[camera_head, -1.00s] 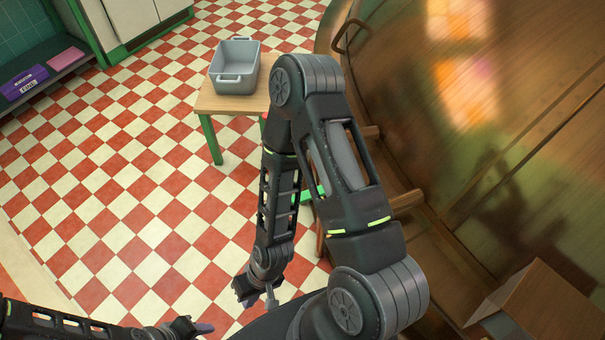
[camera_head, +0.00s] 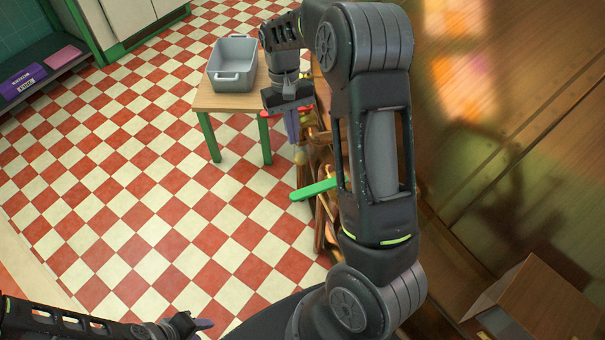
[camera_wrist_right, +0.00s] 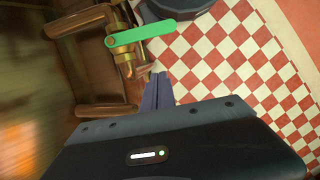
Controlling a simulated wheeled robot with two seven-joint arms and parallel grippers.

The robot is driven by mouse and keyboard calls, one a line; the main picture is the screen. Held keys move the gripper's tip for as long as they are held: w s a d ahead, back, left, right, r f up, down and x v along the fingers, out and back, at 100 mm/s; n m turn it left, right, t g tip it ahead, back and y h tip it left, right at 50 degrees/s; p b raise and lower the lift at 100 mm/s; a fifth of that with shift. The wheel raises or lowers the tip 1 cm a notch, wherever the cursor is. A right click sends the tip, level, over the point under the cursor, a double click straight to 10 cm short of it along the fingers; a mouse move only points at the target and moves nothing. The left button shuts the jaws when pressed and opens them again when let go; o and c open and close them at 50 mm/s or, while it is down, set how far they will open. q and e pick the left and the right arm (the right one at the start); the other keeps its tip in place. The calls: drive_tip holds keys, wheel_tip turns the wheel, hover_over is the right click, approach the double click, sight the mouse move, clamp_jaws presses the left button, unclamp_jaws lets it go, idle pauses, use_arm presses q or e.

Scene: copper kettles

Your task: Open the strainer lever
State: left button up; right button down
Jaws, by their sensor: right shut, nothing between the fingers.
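A green lever (camera_head: 316,189) sticks out to the left from the copper kettle's pipework, partly behind my right arm. In the right wrist view the green lever (camera_wrist_right: 146,33) lies across a brass valve (camera_wrist_right: 124,58). My right gripper (camera_head: 294,138) points down above and beyond the lever in the head view, near the pipes. Its fingers (camera_wrist_right: 157,78) are together and empty, just below the lever in the wrist view, with a gap between them. A red bar (camera_head: 305,112) shows partly behind the right gripper. My left gripper (camera_head: 207,324) is low at the left, away from the kettle; its jaws are unclear.
The large copper kettle (camera_head: 475,150) fills the right side. A small table (camera_head: 240,102) with a grey tub (camera_head: 232,75) stands beyond the right gripper. A wooden box (camera_head: 535,305) is at the lower right. The checkered floor (camera_head: 130,190) at left is clear.

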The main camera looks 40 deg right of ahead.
sight(319, 188)
drive_tip(key=shift+f, duration=0.15)
drive_tip(key=s+a+f+p, duration=0.2)
drive_tip(key=s+f, duration=0.4)
drive_tip(key=f, duration=0.3)
drive_tip(key=shift+f, duration=0.3)
